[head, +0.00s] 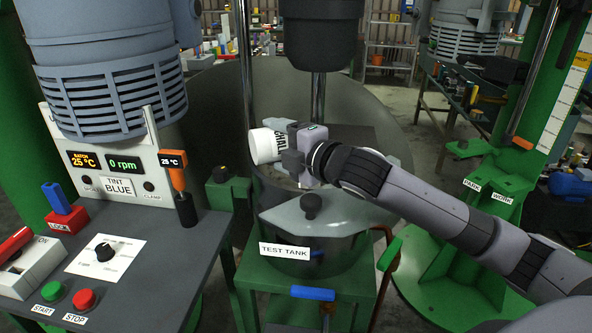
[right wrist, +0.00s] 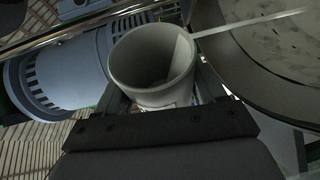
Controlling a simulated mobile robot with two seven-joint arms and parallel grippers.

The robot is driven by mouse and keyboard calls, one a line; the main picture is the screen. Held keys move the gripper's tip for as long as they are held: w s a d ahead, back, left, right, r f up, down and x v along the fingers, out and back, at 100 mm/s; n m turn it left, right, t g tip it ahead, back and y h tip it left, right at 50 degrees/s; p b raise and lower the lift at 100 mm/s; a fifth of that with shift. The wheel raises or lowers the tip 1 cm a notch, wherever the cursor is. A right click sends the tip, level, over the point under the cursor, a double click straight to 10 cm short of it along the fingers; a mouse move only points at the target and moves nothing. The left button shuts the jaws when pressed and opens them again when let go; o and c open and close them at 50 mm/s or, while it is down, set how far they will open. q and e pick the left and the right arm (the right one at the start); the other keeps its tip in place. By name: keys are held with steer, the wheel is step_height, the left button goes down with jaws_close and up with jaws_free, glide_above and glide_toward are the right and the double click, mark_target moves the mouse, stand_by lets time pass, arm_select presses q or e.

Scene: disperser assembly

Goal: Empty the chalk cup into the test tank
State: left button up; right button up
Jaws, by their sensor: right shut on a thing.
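The chalk cup (head: 264,146) is white with a partly visible "CHAL" label. It is tipped on its side above the test tank (head: 340,258). My right gripper (head: 297,150) is shut on the cup, its arm coming in from the right. In the right wrist view the cup (right wrist: 134,68) shows its open mouth and grey inside, with a pale patch at the right inner wall. A thin white streak (right wrist: 250,23) runs from the mouth to the right; I cannot tell surely whether it is falling chalk. My left gripper is not in view.
A clear tank cover with a dark knob (head: 311,205) lies over the tank's front. A dark mixer head (head: 319,38) and shaft stand behind the cup. A control panel (head: 110,262) with a ribbed motor (head: 108,85) above is at left. A green stand (head: 455,232) is at right.

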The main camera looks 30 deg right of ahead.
steer(key=shift+d+r+m+t, duration=0.25)
steer(key=shift+r+m+t, duration=0.05)
steer(key=shift+m, duration=0.4)
stand_by(1.3)
steer(key=shift+d+r+m+t+y, duration=0.15)
steer(key=shift+r+m, duration=0.25)
steer(key=shift+r, duration=0.15)
steer(key=shift+d+r+m+t+y, duration=0.15)
steer(key=shift+r+m, duration=0.25)
steer(key=shift+r, duration=0.1)
stand_by(1.1)
